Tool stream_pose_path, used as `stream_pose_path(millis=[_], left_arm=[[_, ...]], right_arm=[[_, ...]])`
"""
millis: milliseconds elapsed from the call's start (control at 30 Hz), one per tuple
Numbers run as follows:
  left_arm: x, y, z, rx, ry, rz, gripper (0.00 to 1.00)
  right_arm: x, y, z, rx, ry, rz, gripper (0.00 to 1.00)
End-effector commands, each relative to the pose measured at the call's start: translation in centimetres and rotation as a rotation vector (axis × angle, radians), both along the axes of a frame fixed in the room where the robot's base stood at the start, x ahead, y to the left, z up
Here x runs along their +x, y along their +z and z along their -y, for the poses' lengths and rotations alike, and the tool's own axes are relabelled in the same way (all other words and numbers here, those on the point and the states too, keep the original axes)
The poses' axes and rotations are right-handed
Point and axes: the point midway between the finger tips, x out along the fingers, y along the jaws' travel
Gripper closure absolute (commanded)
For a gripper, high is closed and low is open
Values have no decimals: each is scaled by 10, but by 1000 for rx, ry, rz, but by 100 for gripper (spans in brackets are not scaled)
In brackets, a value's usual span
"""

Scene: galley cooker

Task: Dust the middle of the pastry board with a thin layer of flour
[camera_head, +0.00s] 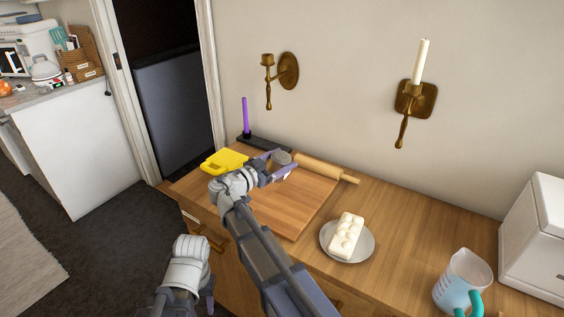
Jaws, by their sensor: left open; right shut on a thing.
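The wooden pastry board (306,206) lies on the counter below the wall, partly hidden by my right arm. Its visible surface looks like plain wood. My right gripper (281,166) is over the back of the board, shut on a small grey round-topped container (282,157), which looks like a flour shaker. The container's lower part is hidden, so I cannot tell whether it touches the board. My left gripper (207,299) is low at the lower edge, in front of the counter and away from the board. It is open, and its fingers are mostly hidden.
A rolling pin (318,168) lies along the board's back edge. A yellow object (224,161) is at the left. A plate (364,250) with a white block stands to the right, then a measuring jug (460,283) and white box (541,235). A purple candle (246,115) stands behind.

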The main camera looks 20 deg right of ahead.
Motion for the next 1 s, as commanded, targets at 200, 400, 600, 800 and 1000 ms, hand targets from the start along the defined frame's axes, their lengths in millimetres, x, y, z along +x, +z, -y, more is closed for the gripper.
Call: stream_pose_path(millis=[200,400,600,800,1000], left_arm=[[0,10,0,0,0,0,50],[0,12,0,0,0,0,50],[0,12,0,0,0,0,50],[0,13,0,0,0,0,50],[0,20,0,0,0,0,50]], right_arm=[[2,4,-1,71,0,82,96],[3,3,-2,105,0,123,96],[3,3,-2,110,0,128,96],[3,3,-3,121,0,140,96],[5,4,-4,197,0,228,96]])
